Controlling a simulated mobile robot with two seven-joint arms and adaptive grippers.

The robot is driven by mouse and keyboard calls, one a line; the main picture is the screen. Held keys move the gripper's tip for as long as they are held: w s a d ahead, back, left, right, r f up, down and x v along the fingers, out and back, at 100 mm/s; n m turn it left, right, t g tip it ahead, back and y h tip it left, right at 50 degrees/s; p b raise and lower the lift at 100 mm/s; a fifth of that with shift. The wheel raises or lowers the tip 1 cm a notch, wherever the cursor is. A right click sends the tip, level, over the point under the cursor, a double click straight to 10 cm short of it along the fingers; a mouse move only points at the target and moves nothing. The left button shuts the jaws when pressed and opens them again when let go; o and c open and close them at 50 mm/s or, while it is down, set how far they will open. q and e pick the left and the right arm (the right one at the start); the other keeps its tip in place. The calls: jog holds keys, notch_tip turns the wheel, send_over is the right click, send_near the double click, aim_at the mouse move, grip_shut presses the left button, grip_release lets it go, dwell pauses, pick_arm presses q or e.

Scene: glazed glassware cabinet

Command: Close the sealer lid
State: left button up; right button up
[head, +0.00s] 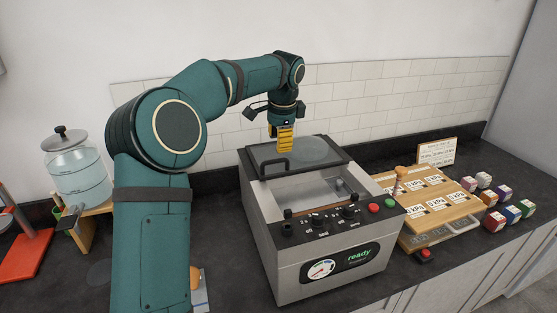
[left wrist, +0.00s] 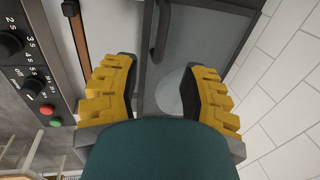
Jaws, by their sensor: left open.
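The sealer (head: 325,262) is a grey box with knobs, a gauge and a green "ready" display. Its dark-framed glass lid (head: 318,152) is raised at the back, so the chamber (head: 320,190) shows in front. A black handle (head: 273,166) is on the lid's front edge. My left gripper (head: 283,147), with yellow fingers, points down over the lid. In the left wrist view the left gripper (left wrist: 162,72) is open with nothing between its fingers, and the lid (left wrist: 205,38) and handle (left wrist: 160,30) show beyond. Contact with the lid cannot be told. My right gripper is out of view.
Right of the sealer are a wooden board (head: 440,207) with kPa labels, several coloured cubes (head: 491,221) and a red button (head: 425,254). A glass jar (head: 77,170) stands on a wooden stand at left. A tiled wall (head: 400,98) is close behind.

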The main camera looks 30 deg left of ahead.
aim_at(278, 160)
pick_arm(q)
jog(key=f, duration=0.4)
jog(key=w+a+f, duration=0.1)
jog(key=f, duration=0.1)
jog(key=shift+f, duration=0.3)
jog(key=shift+c, duration=0.3)
grip_shut()
jog(key=shift+s, duration=0.1)
